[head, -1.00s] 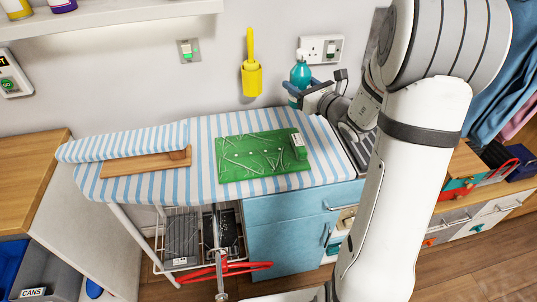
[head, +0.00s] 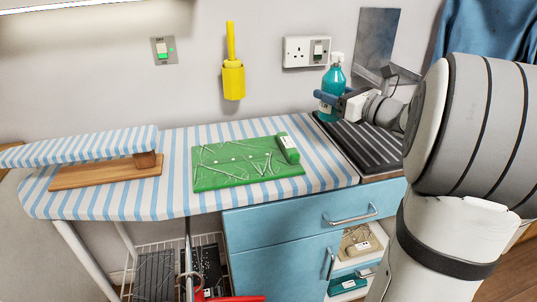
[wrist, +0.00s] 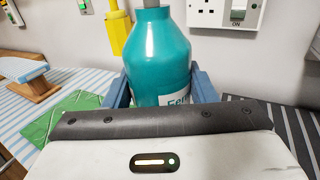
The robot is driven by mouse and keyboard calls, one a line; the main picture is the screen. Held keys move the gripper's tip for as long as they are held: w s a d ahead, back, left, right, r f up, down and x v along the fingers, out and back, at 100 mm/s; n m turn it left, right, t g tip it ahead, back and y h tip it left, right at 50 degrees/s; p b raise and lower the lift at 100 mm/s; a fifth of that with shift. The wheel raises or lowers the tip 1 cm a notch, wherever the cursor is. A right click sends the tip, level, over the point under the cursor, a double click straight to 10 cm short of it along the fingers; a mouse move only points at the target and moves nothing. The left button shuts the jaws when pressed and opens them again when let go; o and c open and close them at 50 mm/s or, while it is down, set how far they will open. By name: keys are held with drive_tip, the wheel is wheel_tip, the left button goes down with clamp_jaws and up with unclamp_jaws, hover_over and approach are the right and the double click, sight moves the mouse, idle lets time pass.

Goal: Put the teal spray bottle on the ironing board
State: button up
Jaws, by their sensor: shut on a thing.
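The teal spray bottle (head: 334,82) is upright with a white spray head, at the right rear of the ironing board in the head view. My gripper (head: 330,100) is shut on its body, with blue fingers on both sides. The bottle also shows large in the wrist view (wrist: 158,58), between the blue fingers of my gripper (wrist: 160,88). The ironing board (head: 110,203) has a blue and white striped cover and lies to the left of the bottle.
A green board (head: 225,178) with a green block lies mid-board. A small striped sleeve board (head: 80,150) stands at the left. A dark ribbed tray (head: 365,150) adjoins the right end. A yellow holder (head: 233,80) hangs on the wall. Striped cover is bare around the green board.

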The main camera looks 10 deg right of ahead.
wheel_tip(320, 180, down, 10)
drive_tip(key=b, duration=0.3)
drive_tip(key=shift+r, duration=0.15)
drive_tip(key=shift+f+b, duration=0.25)
drive_tip(key=shift+b, duration=0.05)
drive_tip(key=o, duration=1.2)
drive_tip(key=shift+c, duration=0.2)
drive_tip(key=shift+r, duration=0.1)
drive_tip(key=shift+r, duration=0.2)
drive_tip(key=p+v, duration=0.3)
drive_tip(key=v, duration=0.9)
drive_tip(key=shift+f, duration=0.1)
